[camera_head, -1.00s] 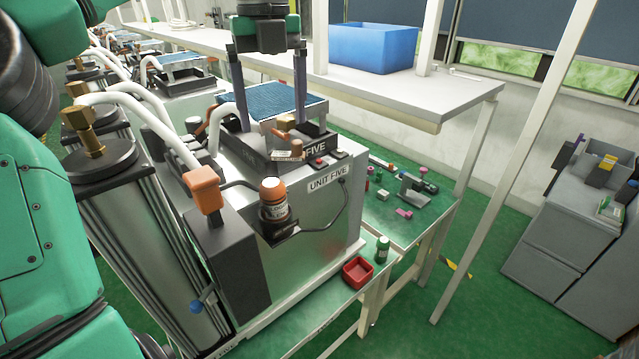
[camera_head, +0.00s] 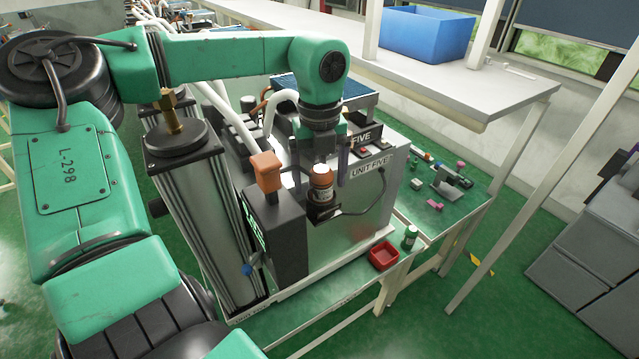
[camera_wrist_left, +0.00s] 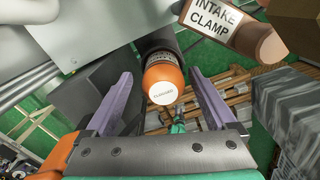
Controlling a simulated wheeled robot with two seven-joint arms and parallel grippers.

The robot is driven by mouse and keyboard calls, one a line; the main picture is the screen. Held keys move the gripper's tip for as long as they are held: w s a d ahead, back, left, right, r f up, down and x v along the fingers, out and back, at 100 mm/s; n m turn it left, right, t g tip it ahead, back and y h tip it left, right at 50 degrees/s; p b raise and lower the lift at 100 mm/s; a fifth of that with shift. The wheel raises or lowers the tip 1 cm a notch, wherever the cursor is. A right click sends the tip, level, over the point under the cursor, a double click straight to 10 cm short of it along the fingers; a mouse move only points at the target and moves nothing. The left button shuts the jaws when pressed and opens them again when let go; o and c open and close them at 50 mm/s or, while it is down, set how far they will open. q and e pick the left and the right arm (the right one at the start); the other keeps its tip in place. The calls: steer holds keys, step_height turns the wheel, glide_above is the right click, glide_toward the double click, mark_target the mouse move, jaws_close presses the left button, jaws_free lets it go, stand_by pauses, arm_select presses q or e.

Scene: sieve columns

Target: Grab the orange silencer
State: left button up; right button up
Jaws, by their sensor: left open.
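The orange silencer (camera_head: 321,186) is a short upright cylinder with a white label band, set in a dark holder on the side of the grey UNIT FIVE machine (camera_head: 345,205). My left gripper (camera_head: 320,180) points down over it, open, with one purple-grey finger on each side in the head view. In the left wrist view the silencer (camera_wrist_left: 163,84) shows its orange body and white round end between the open fingers (camera_wrist_left: 165,95), with gaps on both sides. My right gripper is out of view.
An orange block-shaped part (camera_head: 266,172) on a dark housing stands just left of the silencer. A red tray (camera_head: 383,256) and a green jar (camera_head: 410,237) sit on the lower bench. A wooden pallet (camera_wrist_left: 225,95) shows below in the wrist view.

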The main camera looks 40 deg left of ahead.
arm_select(q)
steer(key=shift+w+d, duration=0.1)
steer(key=shift+w, duration=0.1)
jaws_close()
